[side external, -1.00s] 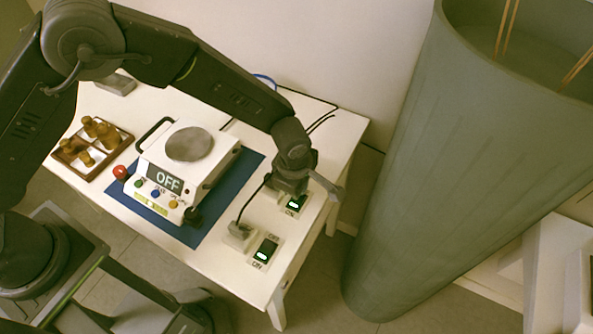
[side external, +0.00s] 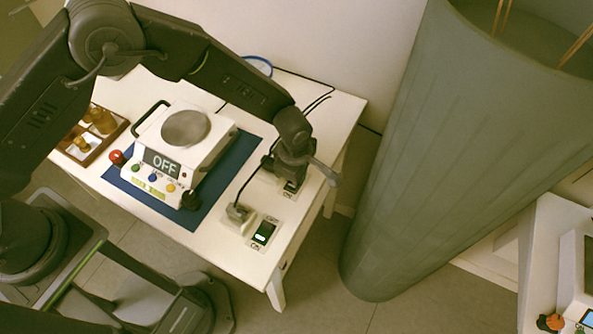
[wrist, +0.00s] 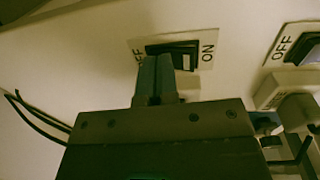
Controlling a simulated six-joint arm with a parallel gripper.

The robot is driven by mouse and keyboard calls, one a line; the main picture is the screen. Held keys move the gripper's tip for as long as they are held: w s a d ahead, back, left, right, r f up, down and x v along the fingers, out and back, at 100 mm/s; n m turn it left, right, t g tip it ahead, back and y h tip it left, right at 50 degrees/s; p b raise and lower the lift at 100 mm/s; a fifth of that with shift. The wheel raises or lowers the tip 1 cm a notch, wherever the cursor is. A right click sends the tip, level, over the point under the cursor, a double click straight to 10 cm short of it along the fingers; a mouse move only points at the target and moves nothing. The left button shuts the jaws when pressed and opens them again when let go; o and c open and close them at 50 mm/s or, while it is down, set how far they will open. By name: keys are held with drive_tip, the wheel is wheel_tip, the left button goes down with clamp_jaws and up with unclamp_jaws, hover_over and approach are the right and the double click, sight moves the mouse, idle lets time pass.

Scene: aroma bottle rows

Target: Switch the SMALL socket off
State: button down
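A rocker switch (wrist: 185,52) on a pale plate, marked OFF at left and ON at right, sits ahead of my gripper in the wrist view. In the side view this far switch (side external: 290,187) is partly hidden by my gripper (side external: 284,172). My gripper's fingers (wrist: 157,60) are together, with nothing between them, and cover part of the OFF side. I cannot tell whether they touch the rocker. A second, nearer switch (side external: 263,233) glows green. It shows partly at right in the wrist view (wrist: 305,50). No label tells which socket is small.
A plug (side external: 238,214) with a dark cable stands beside the nearer switch. A white device (side external: 180,150) showing OFF stands on a blue mat (side external: 215,200), left of the switches. A large grey cylinder (side external: 430,170) stands beyond the table.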

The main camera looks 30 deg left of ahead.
drive_tip(key=shift+s+f, duration=0.2)
drive_tip(key=shift+s+r, duration=0.15)
drive_tip(key=shift+s, duration=0.6)
drive_tip(key=shift+r, duration=0.3)
wheel_tip(320, 180, up, 13)
drive_tip(key=s, duration=0.2)
drive_tip(key=shift+r, duration=0.15)
